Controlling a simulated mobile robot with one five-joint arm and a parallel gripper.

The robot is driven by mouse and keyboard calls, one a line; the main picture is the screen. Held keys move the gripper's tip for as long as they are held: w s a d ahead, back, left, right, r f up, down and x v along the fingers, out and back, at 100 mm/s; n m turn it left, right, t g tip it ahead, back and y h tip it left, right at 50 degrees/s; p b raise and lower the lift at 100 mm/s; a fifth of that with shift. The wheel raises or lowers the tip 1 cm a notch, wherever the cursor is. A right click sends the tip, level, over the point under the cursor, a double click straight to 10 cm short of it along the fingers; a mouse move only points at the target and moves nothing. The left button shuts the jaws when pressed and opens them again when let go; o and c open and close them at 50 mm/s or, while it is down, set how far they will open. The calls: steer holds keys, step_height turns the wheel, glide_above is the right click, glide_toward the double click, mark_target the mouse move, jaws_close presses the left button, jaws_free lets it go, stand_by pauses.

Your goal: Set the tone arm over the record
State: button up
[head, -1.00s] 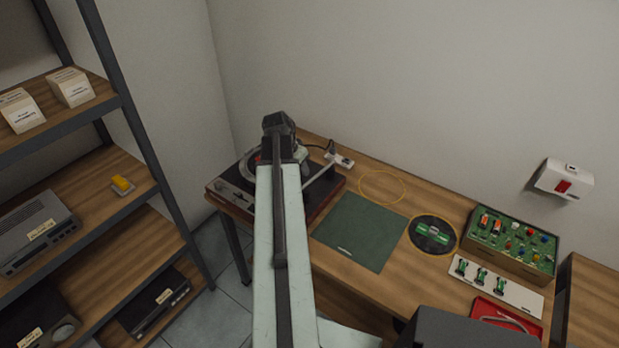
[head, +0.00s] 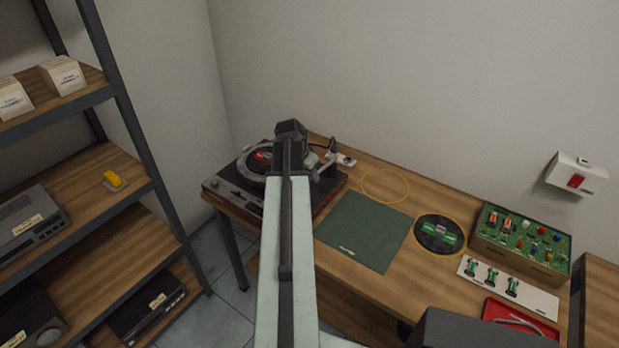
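The record player (head: 226,196), a dark reddish-brown box, stands on the left end of the wooden desk. Part of a dark record with a red label (head: 262,157) shows on its round platter, left of my arm. A pale grey tube (head: 326,167) at the player's right side looks like the tone arm, but its head end is hidden behind my arm. My arm reaches over the player from the front. My gripper (head: 291,132) is at its far end, over the platter's right part. Its fingers cannot be made out, nor whether they touch the tone arm.
A green mat (head: 362,232) lies right of the player, with a yellow ring (head: 385,186) behind it. Further right are a black round pad (head: 440,235), a green circuit box (head: 522,240), a white strip (head: 508,287) and a red tray (head: 520,322). A shelf rack (head: 150,165) stands left.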

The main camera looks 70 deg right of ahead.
jaws_close()
steer(key=shift+w, duration=0.1)
stand_by(1.2)
